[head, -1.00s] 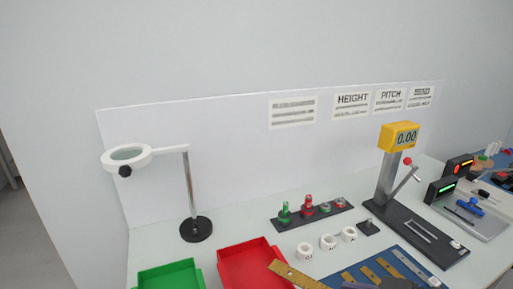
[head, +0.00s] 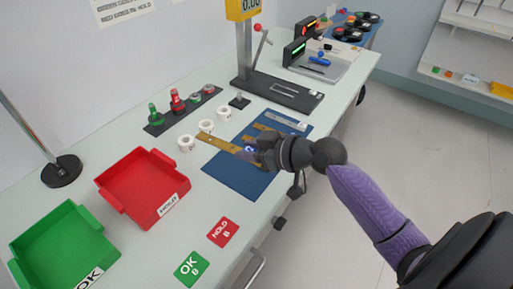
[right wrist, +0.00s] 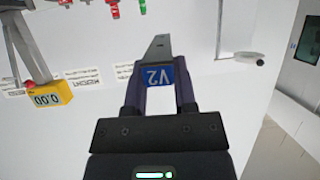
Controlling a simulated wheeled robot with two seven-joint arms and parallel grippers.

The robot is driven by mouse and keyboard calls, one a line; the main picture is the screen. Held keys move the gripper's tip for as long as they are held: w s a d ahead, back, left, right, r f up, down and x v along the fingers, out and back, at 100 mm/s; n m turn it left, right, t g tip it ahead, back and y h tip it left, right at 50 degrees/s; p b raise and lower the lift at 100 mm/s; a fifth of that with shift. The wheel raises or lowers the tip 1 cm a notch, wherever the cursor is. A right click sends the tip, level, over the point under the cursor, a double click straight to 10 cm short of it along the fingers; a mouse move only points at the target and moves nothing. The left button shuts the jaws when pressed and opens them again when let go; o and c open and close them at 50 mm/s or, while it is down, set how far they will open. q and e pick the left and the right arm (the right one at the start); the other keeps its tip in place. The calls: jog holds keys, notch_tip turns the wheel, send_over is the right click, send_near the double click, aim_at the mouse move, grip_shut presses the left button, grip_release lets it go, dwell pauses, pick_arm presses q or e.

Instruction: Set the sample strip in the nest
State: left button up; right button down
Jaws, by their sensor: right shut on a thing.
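A brass-coloured strip (head: 219,143) with a blue "V2" tag (right wrist: 158,76) is in my right gripper (head: 258,155). In the head view it juts out to the left, above the blue mat (head: 222,176). In the right wrist view the jaws (right wrist: 156,82) are shut on its tagged end, and the strip (right wrist: 160,48) extends beyond the fingertips. The yellow-headed gauge (head: 243,45) stands on a dark base (head: 262,84) with a pale-edged rectangular slot, apart from the strip. Whether this slot is the nest I cannot tell. My left gripper is out of view.
Other strips lie on the mat, including a grey one (head: 284,118). White rings (head: 205,126) and a dark rack (head: 157,129) with red and green pieces stand behind. A red tray (head: 142,187) and green tray (head: 62,246) are at left. Clear tabletop surrounds the OK and HOLD cards.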

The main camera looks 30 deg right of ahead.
notch_tip(320, 180, down, 4)
jog(key=w+d+m+h+b, duration=0.1)
jog(key=d, duration=0.1)
jog(key=b, duration=0.5)
send_near(241, 175)
jog(key=shift+t, duration=0.3)
jog(key=x, duration=0.4)
jog(key=shift+w+a+f, duration=0.1)
jog(key=shift+w+f, duration=0.1)
jog(key=shift+f, duration=0.2)
pick_arm(q)
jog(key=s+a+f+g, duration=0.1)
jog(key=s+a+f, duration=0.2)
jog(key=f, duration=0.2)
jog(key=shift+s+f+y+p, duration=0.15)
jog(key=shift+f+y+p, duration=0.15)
jog(key=shift+p, duration=0.1)
pick_arm(e)
jog(key=shift+r, duration=0.15)
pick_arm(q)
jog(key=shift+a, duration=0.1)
pick_arm(e)
jog(key=shift+c, duration=2.1)
grip_release()
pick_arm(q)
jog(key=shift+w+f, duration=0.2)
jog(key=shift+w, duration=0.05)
